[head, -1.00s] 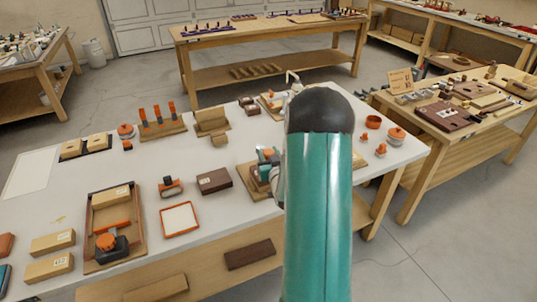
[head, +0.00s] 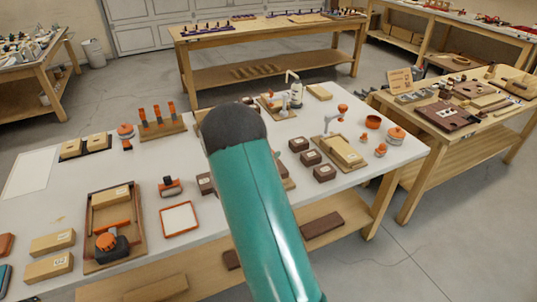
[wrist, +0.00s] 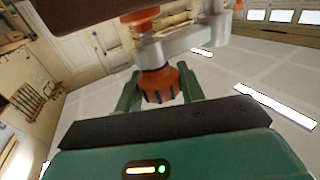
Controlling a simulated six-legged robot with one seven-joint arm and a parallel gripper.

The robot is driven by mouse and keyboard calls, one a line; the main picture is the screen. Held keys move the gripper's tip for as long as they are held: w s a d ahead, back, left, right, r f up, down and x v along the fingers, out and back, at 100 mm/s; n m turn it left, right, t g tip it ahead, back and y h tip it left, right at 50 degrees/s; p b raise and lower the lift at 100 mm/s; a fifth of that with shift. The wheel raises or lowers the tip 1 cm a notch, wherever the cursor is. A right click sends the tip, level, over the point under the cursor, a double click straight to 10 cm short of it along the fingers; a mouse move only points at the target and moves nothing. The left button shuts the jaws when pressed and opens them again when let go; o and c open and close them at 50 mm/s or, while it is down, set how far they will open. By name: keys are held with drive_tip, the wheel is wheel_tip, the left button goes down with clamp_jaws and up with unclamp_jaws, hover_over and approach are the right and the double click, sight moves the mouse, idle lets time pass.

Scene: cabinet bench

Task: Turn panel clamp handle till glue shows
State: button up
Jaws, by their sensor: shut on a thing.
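In the wrist view the orange clamp handle (wrist: 158,88) is a ribbed knob, seen between the two green fingers of my gripper (wrist: 159,74). The gripper is shut on it. A pale grey clamp body (wrist: 180,42) runs above the knob, with another orange part (wrist: 141,16) beyond it. A dark brown piece (wrist: 85,12) fills the top left. No glue line can be made out. In the head view my arm hides the gripper and the held handle.
In the head view a light wood panel (head: 344,151) lies in a frame on the white bench (head: 400,165), right of my arm. Several dark brown blocks (head: 325,173) stand beside it. An orange-rimmed tray (head: 179,219) and a wooden tray (head: 92,228) lie to the left.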

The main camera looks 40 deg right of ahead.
drive_tip(key=m+g, duration=0.2)
drive_tip(key=g, duration=0.2)
drive_tip(key=m+g, duration=0.3)
drive_tip(key=shift+g, duration=0.4)
drive_tip(key=o, duration=1)
drive_tip(key=shift+c, duration=0.2)
drive_tip(key=shift+a, duration=0.1)
drive_tip(key=v, duration=1.3)
drive_tip(key=shift+w+a+r, duration=0.2)
drive_tip(key=shift+w, duration=0.1)
